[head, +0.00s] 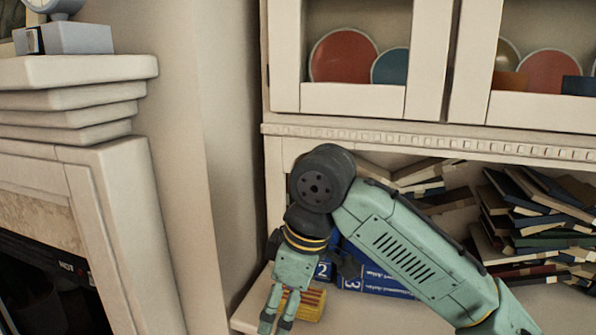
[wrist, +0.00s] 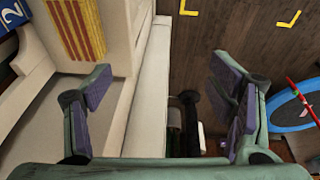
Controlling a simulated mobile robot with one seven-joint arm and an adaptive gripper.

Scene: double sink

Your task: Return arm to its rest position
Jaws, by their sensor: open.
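My arm reaches across the lower right of the head view, with its elbow joint in front of the shelf unit. My gripper (head: 275,323) hangs down near the front edge of the lower shelf. In the wrist view my gripper (wrist: 160,85) has its two fingers wide apart, and nothing is held between them. The pale shelf edge and the dark floor show beyond the fingers.
The shelf (head: 375,318) holds blue numbered books (head: 375,283), a yellow and red striped item (head: 308,304) and stacked books (head: 540,220). A fireplace (head: 110,210) stands left. Yellow floor marks (wrist: 289,19) and a blue-rimmed object (wrist: 290,112) show below.

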